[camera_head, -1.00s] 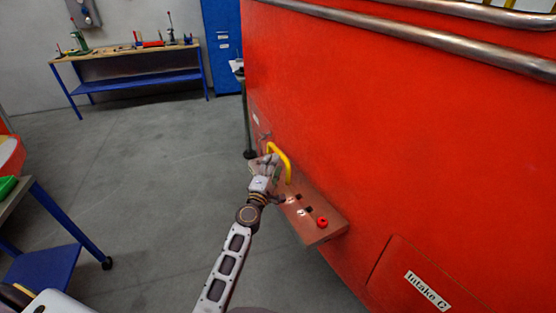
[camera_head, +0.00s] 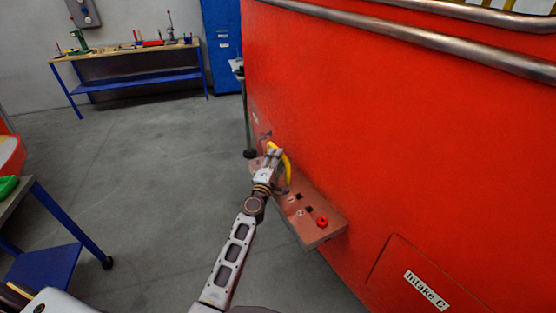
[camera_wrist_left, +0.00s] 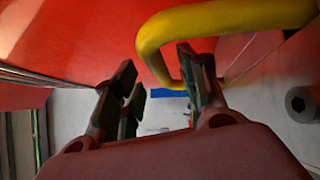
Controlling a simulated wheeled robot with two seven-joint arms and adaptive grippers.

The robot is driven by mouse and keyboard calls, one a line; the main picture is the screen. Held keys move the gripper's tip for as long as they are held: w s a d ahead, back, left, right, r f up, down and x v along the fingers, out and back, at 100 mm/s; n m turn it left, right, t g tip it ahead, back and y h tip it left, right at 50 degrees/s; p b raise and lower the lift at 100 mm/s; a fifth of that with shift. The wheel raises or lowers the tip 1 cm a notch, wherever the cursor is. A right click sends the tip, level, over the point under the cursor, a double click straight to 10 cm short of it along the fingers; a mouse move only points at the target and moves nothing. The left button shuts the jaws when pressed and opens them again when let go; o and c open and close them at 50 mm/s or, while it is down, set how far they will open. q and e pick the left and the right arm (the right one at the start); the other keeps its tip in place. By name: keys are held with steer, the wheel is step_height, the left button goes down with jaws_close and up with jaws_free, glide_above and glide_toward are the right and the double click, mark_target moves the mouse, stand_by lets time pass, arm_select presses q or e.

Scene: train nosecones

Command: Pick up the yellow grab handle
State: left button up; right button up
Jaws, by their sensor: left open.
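The yellow grab handle (camera_head: 286,168) is a bent bar on the red nosecone (camera_head: 400,130), just above the brown ledge. My right gripper is not in view.
The brown ledge (camera_head: 327,231) with a red knob (camera_head: 322,222) and small holes juts out below the handle. A workbench (camera_head: 125,55) with tools and a blue cabinet (camera_head: 222,45) stand at the back.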

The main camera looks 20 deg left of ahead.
arm_select(q)
steer(key=shift+w+d+r, duration=0.1)
steer(key=shift+w+r, duration=0.05)
steer(key=shift+w, duration=0.7)
steer(key=shift+w+r, duration=0.1)
steer(key=shift+w, duration=0.7)
jaws_close()
